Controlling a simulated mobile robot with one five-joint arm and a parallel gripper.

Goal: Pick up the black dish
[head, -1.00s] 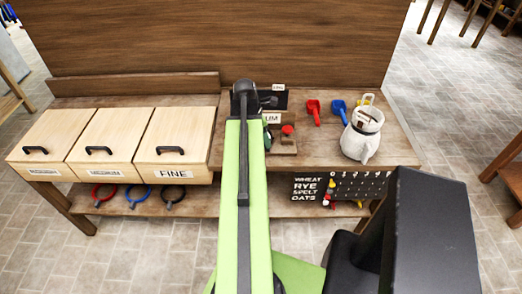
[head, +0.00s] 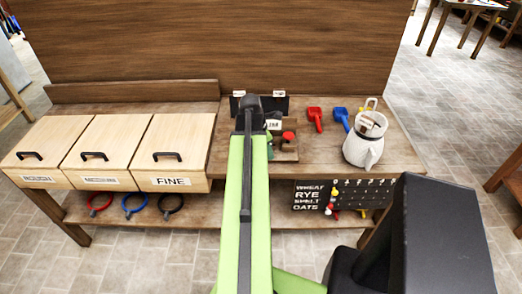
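No thing is clearly readable as a black dish. A dark, low object (head: 275,104) with small white labels at its top edge stands at the back of the bench. My arm hides its middle, so I cannot tell whether it is the dish. My green arm reaches straight forward over the bench, its dark end in front of this object. My gripper's fingers are hidden behind or under the arm, and I cannot see anything held.
A white jug (head: 363,148), a red scoop (head: 315,117) and a blue scoop (head: 341,117) stand at right. A wooden block with a red knob (head: 288,137) is beside my arm. Wooden drawers, one marked FINE (head: 172,150), fill the left. A tall wooden panel (head: 210,40) closes the back.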

